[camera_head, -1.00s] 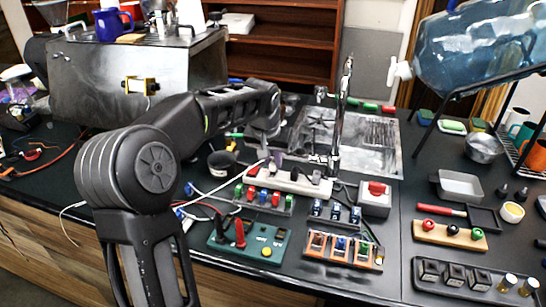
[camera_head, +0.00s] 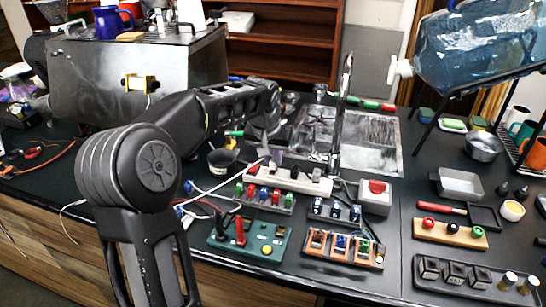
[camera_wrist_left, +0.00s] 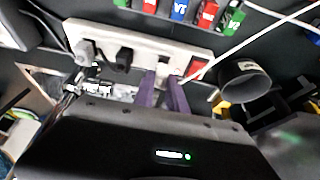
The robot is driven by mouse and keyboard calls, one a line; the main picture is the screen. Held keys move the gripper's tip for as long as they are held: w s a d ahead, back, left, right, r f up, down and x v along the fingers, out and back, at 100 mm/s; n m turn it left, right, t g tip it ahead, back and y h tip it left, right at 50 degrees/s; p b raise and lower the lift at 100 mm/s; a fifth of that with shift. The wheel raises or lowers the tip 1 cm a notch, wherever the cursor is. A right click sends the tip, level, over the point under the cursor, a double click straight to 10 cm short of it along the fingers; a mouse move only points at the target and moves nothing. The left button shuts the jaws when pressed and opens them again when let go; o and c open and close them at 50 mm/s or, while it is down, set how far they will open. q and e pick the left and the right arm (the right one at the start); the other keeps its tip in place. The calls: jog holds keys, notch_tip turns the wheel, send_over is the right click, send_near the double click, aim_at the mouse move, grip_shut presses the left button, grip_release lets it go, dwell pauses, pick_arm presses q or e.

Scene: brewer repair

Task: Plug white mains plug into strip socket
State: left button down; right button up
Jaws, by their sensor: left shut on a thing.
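The white power strip (camera_head: 306,184) lies on the black bench in front of the sink; it also shows in the left wrist view (camera_wrist_left: 140,38). It has a red switch (camera_wrist_left: 200,65) at one end, with a black plug (camera_wrist_left: 123,58) and a pale plug (camera_wrist_left: 85,52) toward the other. My left gripper (camera_head: 275,157) is over the strip near its switch end. In the left wrist view its purple fingers (camera_wrist_left: 166,92) are shut on the white mains plug, mostly hidden between them. A white cable (camera_wrist_left: 232,50) runs from there. I cannot tell whether the plug is seated. My right gripper is not in view.
The tap (camera_head: 341,115) stands close behind the strip, by the metal sink (camera_head: 375,150). Racks of coloured connectors (camera_head: 265,200), a green board (camera_head: 248,237) and a red-button box (camera_head: 376,197) crowd the front. A dark cup (camera_head: 222,161) stands left of the gripper.

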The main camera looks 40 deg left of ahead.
pick_arm(q)
jog(key=shift+f+b, duration=0.5)
jog(key=shift+f, duration=0.05)
dwell(1.4)
dwell(0.3)
jog(key=c, duration=1.3)
grip_release()
jog(key=v, duration=0.7)
jog(key=shift+s+d+r+b, duration=0.1)
jog(key=shift+s+r+b, duration=0.05)
jog(key=shift+r+b, duration=0.2)
